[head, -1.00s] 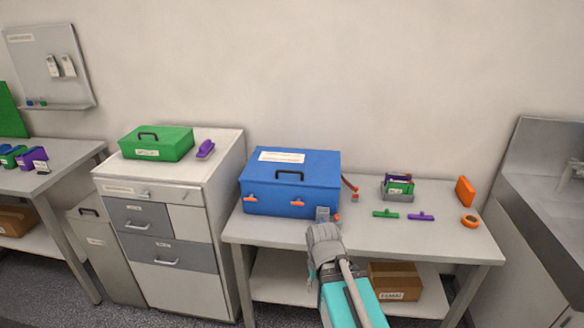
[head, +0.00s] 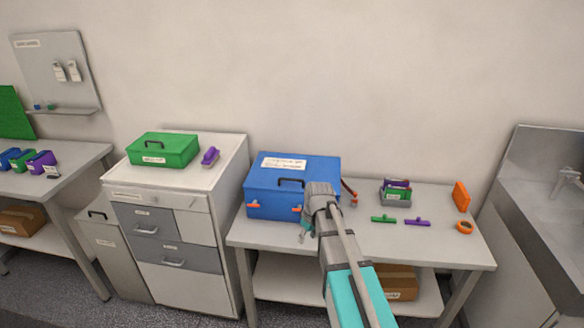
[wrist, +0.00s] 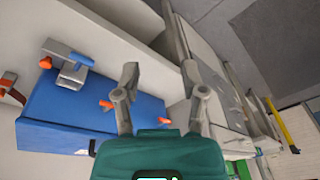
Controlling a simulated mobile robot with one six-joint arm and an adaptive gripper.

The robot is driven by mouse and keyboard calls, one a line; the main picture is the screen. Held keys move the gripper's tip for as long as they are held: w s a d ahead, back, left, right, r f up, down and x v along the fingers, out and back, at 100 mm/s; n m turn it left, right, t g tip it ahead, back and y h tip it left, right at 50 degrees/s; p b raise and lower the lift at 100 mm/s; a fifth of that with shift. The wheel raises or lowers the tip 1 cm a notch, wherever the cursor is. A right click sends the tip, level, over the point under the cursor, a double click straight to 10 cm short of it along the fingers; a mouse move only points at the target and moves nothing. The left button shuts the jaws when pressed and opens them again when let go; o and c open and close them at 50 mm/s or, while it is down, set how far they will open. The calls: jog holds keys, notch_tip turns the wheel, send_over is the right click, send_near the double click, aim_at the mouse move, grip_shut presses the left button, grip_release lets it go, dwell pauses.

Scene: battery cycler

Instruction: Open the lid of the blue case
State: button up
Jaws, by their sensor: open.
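The blue case (head: 275,187) stands on the bench with its lid shut. In the wrist view, the blue case (wrist: 75,105) lies to the left of my gripper (wrist: 160,76). The two fingers are apart with nothing between them. An orange latch (wrist: 106,104) shows close to the left finger. I cannot tell whether they touch.
The bench top (head: 390,245) is clear in front of the right-hand items. A small bin (head: 396,192), an orange block (head: 461,196) and an orange tape roll (head: 464,227) stand right of the case. A drawer cabinet (head: 190,185) stands left.

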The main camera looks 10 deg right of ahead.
jog(key=w+d+r+n+t+y+p, duration=0.1)
jog(key=w+r+n+p, duration=0.3)
jog(key=w, duration=0.9)
jog(key=w+d+r+n+t+y+p, duration=0.1)
jog(key=w+d+r+n+p, duration=0.1)
jog(key=w+r+n+p, duration=0.3)
jog(key=w+r+p, duration=0.3)
jog(key=w+r, duration=0.4)
jog(key=w, duration=0.1)
jog(key=shift+d+p, duration=0.4)
jog(key=shift+f, duration=0.15)
jog(key=b+x, duration=1.2)
jog(key=x, duration=0.1)
jog(key=shift+w+a+f, duration=0.2)
jog(key=shift+w+a, duration=0.05)
grip_shut()
